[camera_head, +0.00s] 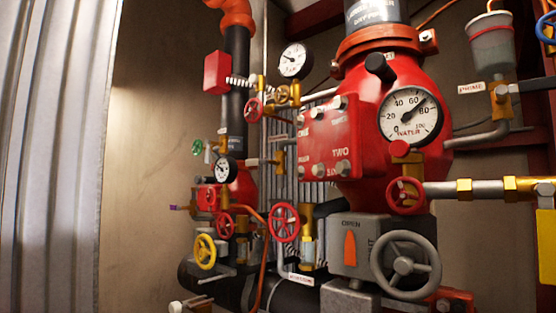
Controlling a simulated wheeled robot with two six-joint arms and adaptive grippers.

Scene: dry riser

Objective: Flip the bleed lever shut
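No lever in the head view carries a readable bleed label, so I cannot tell which part is the bleed lever. A yellow plate-like part (546,246) hangs below the brass fitting at the right edge, partly cut off. Neither of my grippers shows in this view.
The large red valve body (375,160) carries a water gauge (410,116). A grey handwheel (405,265) sits below, beside an orange pointer at OPEN. Red handwheels (284,222) and a yellow one (205,251) project forward. Corrugated metal (50,150) stands at left.

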